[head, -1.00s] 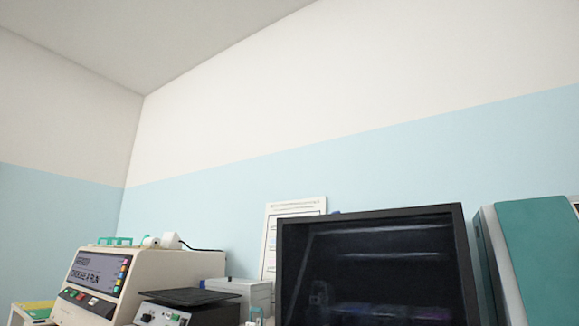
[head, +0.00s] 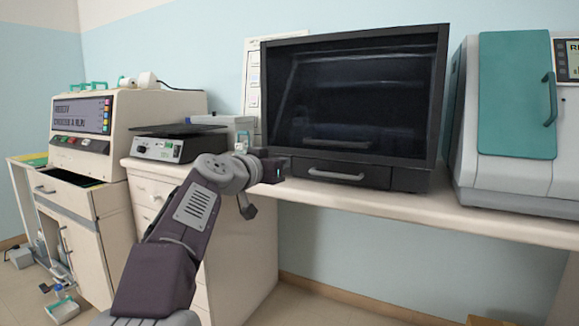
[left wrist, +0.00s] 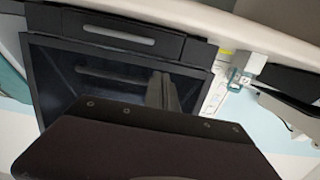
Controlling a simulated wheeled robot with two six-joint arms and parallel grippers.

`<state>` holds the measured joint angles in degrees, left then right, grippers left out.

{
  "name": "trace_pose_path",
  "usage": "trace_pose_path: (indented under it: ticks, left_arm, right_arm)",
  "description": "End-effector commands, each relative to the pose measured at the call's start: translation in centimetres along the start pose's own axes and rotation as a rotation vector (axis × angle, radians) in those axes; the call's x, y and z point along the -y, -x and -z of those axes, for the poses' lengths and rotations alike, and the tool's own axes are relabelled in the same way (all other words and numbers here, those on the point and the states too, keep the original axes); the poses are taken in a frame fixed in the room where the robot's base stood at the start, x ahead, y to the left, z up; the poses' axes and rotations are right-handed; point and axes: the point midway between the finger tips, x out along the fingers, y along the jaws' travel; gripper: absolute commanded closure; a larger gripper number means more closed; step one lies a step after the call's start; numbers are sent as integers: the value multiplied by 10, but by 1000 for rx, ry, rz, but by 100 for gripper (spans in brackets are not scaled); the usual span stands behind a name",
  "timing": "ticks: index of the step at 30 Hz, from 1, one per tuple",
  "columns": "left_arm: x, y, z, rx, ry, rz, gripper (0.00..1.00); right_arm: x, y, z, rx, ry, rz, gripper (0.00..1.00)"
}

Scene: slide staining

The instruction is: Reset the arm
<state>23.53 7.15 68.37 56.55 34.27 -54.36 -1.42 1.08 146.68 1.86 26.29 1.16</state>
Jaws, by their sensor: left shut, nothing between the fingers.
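My left arm rises from the bottom left in the head view, and its dark wrist end (head: 270,169) is held in front of the bench, just left of the black cabinet's drawer. In the left wrist view, my left gripper (left wrist: 163,90) shows as narrow grey fingers, shut and empty, beyond its dark body. The fingers point toward the black glass-fronted cabinet (head: 345,172), which appears upside down in that view. My right gripper is not in view.
A cream machine with a display (head: 152,103) stands at left above an open drawer (head: 66,190). A dark-topped device (head: 158,150) sits on the bench. A grey machine with a teal door (head: 517,95) stands at right. Small items lie on the floor at lower left.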

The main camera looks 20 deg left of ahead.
Motion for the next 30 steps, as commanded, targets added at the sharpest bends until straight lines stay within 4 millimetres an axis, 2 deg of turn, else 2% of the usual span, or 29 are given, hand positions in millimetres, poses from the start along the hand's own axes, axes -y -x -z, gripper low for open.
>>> trace_pose_path:
  ticks: [3,6,15,17,19,20,22,25,28,30]
  left_arm:
    - [0,17,-2,0,0,1,100]
    - [0,23,-3,1,1,0,100]
    - [-1,24,-1,1,0,-4,100]
    - [-11,22,4,0,-2,-24,100]
    - [-40,16,16,4,-5,-83,100]
    - [-57,11,7,35,4,-118,100]
    - [-87,0,-39,161,-1,-177,100]
    - [-120,0,-122,373,-10,-228,100]
    - [-145,22,-208,599,-11,-253,100]
    - [-158,50,-267,759,-14,-256,100]
  right_arm:
    - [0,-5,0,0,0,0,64]
    - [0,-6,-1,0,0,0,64]
    - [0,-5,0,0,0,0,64]
    - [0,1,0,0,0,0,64]
    - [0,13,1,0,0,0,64]
    - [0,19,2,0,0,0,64]
    - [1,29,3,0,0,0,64]
    - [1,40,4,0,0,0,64]
    - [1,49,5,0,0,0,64]
    - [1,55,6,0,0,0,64]
